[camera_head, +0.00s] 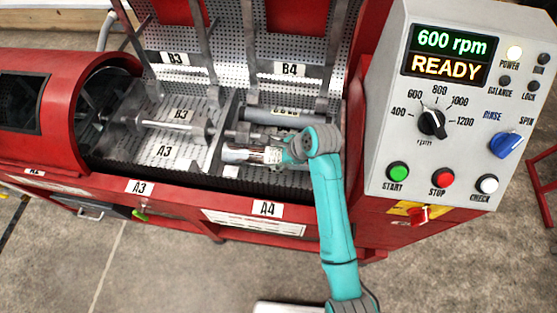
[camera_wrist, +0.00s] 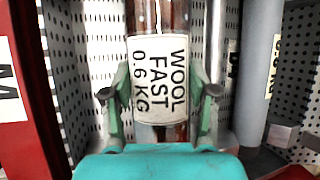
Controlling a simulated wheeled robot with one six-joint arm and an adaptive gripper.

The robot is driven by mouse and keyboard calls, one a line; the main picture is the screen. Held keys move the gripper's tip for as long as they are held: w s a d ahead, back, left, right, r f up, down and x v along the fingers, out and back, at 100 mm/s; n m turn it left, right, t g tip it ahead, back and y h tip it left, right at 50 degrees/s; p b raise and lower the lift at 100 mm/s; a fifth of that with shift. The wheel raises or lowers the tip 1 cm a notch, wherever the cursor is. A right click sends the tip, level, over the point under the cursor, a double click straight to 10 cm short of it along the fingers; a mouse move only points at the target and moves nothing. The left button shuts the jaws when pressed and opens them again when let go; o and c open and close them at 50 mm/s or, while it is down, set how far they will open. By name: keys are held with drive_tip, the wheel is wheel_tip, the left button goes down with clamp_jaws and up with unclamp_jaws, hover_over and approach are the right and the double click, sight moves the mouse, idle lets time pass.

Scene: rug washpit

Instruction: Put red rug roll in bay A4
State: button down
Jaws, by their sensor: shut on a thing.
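My gripper (camera_head: 285,152) is low inside the red machine, behind the A4 label (camera_head: 267,209). In the wrist view my gripper (camera_wrist: 158,95) is shut on a dark reddish-brown roll (camera_wrist: 172,14) with a white band reading "WOOL FAST 0.6 KG". I take it as the red rug roll. In the head view the roll (camera_head: 242,154) lies lengthwise in the A4 bay area, its right part hidden by my gripper and arm. I cannot tell whether it rests on the bay floor.
A grey roll (camera_head: 275,115) with a label lies just behind, near the B4 sign (camera_head: 290,69); it also shows in the wrist view (camera_wrist: 258,75). A metal divider (camera_head: 220,133) separates A4 from A3 (camera_head: 165,151). The control panel (camera_head: 455,100) stands close on the right.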

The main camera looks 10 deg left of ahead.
sight(279, 161)
drive_tip(key=shift+f, duration=1.8)
drive_tip(key=shift+c, duration=1.5)
unclamp_jaws()
